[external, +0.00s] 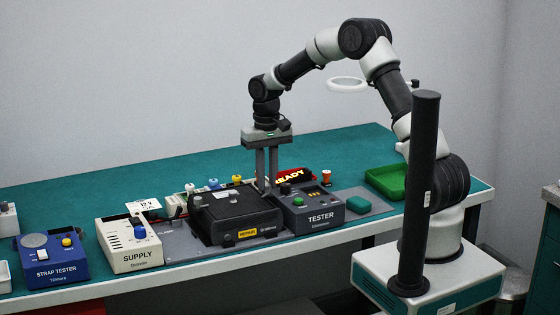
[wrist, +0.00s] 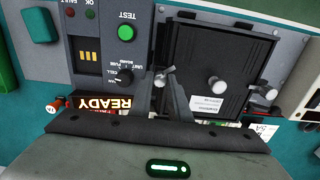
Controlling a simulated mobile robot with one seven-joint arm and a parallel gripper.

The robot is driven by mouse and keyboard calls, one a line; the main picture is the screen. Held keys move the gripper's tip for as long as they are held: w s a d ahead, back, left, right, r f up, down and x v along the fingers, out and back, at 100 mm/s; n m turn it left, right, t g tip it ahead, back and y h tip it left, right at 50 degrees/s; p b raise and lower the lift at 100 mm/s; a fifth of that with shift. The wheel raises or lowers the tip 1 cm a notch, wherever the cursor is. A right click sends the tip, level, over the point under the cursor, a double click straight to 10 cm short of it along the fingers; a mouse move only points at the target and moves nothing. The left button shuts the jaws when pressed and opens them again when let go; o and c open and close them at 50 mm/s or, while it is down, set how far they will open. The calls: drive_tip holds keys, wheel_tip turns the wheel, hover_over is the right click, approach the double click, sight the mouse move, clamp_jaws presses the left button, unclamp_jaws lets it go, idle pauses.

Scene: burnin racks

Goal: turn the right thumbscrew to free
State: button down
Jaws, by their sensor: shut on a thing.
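The right thumbscrew (wrist: 167,71) is a small silver winged screw at one edge of a black unit's top, on the tester side. My gripper (wrist: 162,78) reaches straight down over it, its two fingers closed on the screw; they partly cover it. In the external view my gripper (external: 264,188) stands at the right end of the black unit (external: 238,220), and its fingers hide the right thumbscrew there. The other thumbscrew (wrist: 268,92) is at the opposite edge, clear of my gripper. A round silver knob (wrist: 217,87) stands between the two screws.
The blue-grey tester (external: 321,214) stands close on the right of the black unit, with the lit READY sign (external: 290,176) behind. The cream supply box (external: 131,246) is on the left. A green tray (external: 385,182) lies farther right. The bench behind is mostly clear.

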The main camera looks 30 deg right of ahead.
sight(267, 184)
drive_tip(key=n+p, duration=0.1)
drive_tip(key=n, duration=0.4)
drive_tip(key=shift+r+n, duration=0.1)
drive_tip(key=shift+n, duration=0.2)
drive_tip(key=shift+n+p, duration=0.45)
drive_tip(key=shift+n, duration=1.85)
drive_tip(key=c, duration=1.7)
unclamp_jaws()
drive_tip(key=shift+o, duration=0.2)
wheel_tip(267, 184, up, 17)
drive_tip(key=shift+r+p, duration=0.15)
drive_tip(key=shift+p, duration=0.2)
